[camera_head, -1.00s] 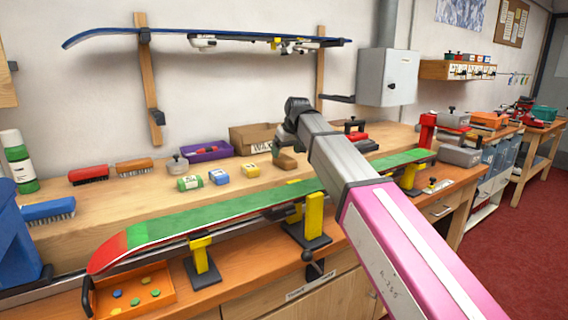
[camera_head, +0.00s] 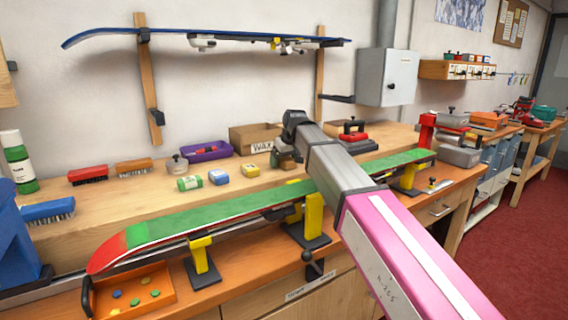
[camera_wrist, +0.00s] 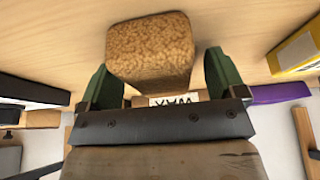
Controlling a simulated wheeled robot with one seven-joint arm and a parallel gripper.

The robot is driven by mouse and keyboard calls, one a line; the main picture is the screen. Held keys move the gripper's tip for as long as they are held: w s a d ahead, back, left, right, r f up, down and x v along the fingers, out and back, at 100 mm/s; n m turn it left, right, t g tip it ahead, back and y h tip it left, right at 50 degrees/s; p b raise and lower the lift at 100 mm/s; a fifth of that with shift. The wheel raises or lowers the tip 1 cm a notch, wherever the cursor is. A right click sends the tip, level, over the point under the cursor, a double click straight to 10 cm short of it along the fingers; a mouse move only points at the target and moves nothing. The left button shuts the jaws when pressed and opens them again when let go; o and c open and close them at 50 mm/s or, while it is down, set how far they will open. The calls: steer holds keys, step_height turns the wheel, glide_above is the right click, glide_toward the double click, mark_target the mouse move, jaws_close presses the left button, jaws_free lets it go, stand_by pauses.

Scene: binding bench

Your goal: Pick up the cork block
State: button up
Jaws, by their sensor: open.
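The cork block (camera_wrist: 150,48) is brown and speckled. In the wrist view it stands between the two green fingers of my gripper (camera_wrist: 158,68). The fingers are open, one to each side of the block. A small gap shows at the right finger; at the left finger I cannot tell whether it touches. In the head view my gripper (camera_head: 285,158) is low over the wooden bench, in front of the wax box, and mostly hides the cork block.
The cardboard wax box (camera_head: 253,137) is behind my gripper. A yellow-labelled block (camera_head: 250,170) and a purple tray (camera_head: 206,151) are to its left. A green ski (camera_head: 230,207) lies along the front on yellow supports. A red-and-black tool (camera_head: 352,132) stands to the right.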

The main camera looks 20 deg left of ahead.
mark_target(284, 158)
steer(key=shift+f, duration=0.1)
steer(key=shift+c, duration=0.3)
steer(key=c, duration=1)
steer(key=shift+r, duration=0.55)
steer(key=r, duration=0.4)
steer(key=shift+s+a, duration=0.1)
steer(key=shift+s, duration=0.15)
steer(key=s+a+r, duration=0.1)
steer(key=s+r, duration=0.1)
steer(key=s, duration=0.1)
steer(key=s+a+r, duration=0.1)
steer(key=s+r, duration=0.1)
steer(key=s, duration=0.2)
steer(key=s+a+r, duration=0.1)
steer(key=s+r, duration=0.1)
steer(key=s, duration=0.1)
steer(key=shift+s+a+r, duration=0.2)
steer(key=shift+s+a, duration=0.1)
